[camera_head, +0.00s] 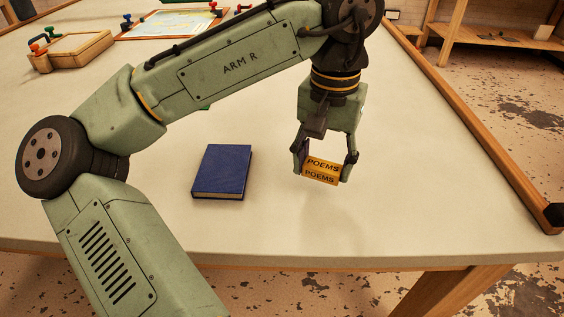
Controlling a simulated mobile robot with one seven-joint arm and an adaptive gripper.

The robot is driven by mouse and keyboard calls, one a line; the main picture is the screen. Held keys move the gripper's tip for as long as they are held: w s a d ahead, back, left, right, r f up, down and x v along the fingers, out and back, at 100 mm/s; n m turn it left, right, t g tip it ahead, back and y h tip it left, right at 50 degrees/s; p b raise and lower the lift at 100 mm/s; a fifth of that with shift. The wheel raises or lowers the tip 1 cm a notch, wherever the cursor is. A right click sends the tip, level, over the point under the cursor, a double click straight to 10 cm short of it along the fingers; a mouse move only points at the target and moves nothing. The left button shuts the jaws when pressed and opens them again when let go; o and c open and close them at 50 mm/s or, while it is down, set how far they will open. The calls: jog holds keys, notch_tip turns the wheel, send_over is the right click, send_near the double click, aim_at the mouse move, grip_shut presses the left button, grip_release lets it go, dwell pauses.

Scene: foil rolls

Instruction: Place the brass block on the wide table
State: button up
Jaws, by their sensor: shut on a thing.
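The brass block (321,166) is golden yellow with the dark word "POEMS" on two of its faces. It sits between the fingers of my gripper (325,174), which is shut on it from both sides and points down. The wide table (420,205) has a pale top, and the block is over its front part. A soft shadow lies on the table beneath the block, which appears to be held a little above the surface. The fingers cover the block's ends.
A dark blue book (222,171) lies left of my gripper. A wooden box (72,51) and a framed sheet (168,22) with coloured clamps lie at the back left. A wooden rail (460,103) edges the right side. The tabletop right of my gripper is clear.

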send_over(288, 181)
jog(key=shift+a+f, duration=0.1)
jog(key=shift+f, duration=1.95)
jog(key=shift+f, duration=0.1)
jog(key=shift+f, duration=0.1)
jog(key=o, duration=1.5)
notch_tip(288, 181, up, 12)
jog(key=shift+r+p, duration=0.25)
jog(key=shift+p, duration=0.35)
